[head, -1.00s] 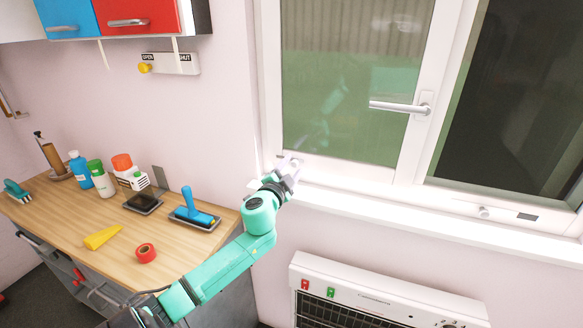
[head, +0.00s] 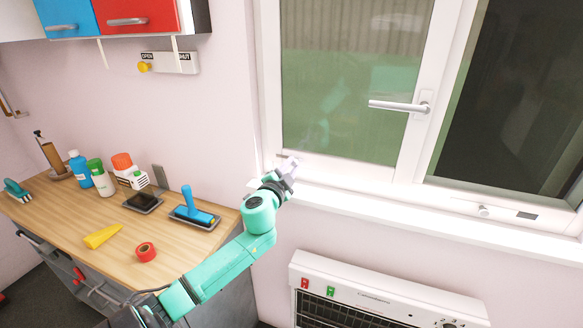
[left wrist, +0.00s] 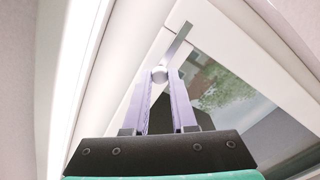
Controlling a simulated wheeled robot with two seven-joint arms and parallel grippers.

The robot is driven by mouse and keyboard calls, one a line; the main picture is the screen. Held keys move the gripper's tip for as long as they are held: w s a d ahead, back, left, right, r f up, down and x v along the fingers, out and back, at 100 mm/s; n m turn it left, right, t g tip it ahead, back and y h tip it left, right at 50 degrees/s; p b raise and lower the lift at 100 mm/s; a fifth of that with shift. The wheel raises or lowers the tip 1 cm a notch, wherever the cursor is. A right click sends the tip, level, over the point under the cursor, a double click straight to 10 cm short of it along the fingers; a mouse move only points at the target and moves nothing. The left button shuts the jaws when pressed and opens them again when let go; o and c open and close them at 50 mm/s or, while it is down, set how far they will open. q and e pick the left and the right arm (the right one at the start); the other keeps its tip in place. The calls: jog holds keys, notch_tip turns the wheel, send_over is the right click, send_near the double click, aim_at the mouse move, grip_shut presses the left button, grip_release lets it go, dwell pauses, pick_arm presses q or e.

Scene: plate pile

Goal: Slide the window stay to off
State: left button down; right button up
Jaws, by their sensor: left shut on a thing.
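My left gripper (head: 289,166) is at the lower left corner of the left window's frame, with my arm reaching up from below. In the left wrist view its two fingers are shut on a small round grey knob (left wrist: 160,73), which I take to be the window stay's. A flat grey strip (left wrist: 179,43) runs past the knob along the white frame. In the head view the gripper hides this knob. A similar round knob (head: 484,211) sits on the lower frame of the right window, beside a dark plate (head: 527,216). My right gripper is not in view.
The white sill (head: 400,215) runs below the windows, with a heater (head: 380,290) under it. A wall slider marked open and shut has a yellow knob (head: 144,68). A wooden worktop (head: 185,255) holds tools and bottles.

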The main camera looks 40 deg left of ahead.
aim_at(311, 162)
pick_arm(q)
jog(key=shift+d, duration=0.1)
dwell(0.7)
jog(key=d, duration=0.2)
jog(key=w+d, duration=0.1)
jog(key=d, duration=0.1)
jog(key=shift+w, duration=0.2)
jog(key=shift+f, duration=0.1)
jog(key=c, duration=1.1)
grip_release()
jog(key=shift+a, duration=0.1)
jog(key=shift+c, duration=0.2)
jog(key=o, duration=0.4)
jog(key=shift+o, duration=0.2)
jog(key=shift+w+d, duration=0.1)
jog(key=shift+d, duration=0.1)
